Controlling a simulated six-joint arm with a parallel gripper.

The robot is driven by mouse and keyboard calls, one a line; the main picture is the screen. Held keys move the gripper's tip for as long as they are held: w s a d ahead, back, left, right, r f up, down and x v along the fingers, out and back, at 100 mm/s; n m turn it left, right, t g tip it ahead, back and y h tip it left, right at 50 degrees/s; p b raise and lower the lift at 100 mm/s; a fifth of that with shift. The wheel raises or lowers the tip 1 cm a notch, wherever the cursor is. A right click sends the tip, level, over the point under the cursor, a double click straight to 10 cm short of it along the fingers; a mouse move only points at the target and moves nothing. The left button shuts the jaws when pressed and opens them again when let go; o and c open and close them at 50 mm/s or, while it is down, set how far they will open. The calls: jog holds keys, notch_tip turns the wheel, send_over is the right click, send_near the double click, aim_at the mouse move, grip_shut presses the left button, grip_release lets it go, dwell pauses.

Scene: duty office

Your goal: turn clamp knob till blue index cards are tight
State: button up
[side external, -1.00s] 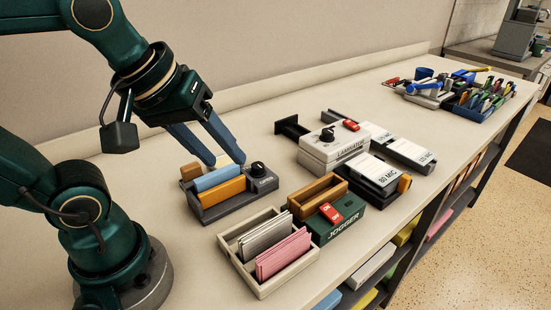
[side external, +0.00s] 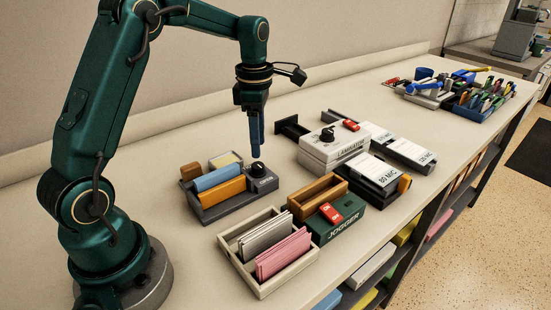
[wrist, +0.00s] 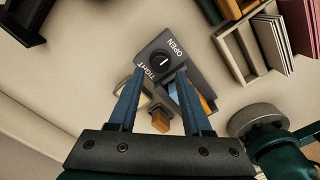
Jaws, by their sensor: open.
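The clamp knob (side external: 259,170) is a black round dial on the end of a dark grey clamp tray. In the wrist view the knob (wrist: 160,62) has a white pointer line, with the words OPEN and TIGHT on the plate around it. Blue cards (side external: 217,178) stand in the clamp tray (side external: 225,208) beside an orange block (side external: 222,193). My gripper (side external: 256,155) points straight down just above the knob. In the wrist view my gripper (wrist: 158,75) is open, its two blue fingers spread either side of the knob. Whether they touch it cannot be told.
A jogger (side external: 338,222) and a cream tray (side external: 268,283) with grey and pink cards stand in front. The laminator (side external: 333,150) and film boxes (side external: 380,172) lie to the right. Pens and tools fill a blue bin (side external: 478,108) farther back. The bench behind the clamp is clear.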

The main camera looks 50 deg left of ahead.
aim_at(258, 165)
jog(key=shift+s+a+f, duration=0.1)
jog(key=shift+f, duration=2.65)
grip_shut()
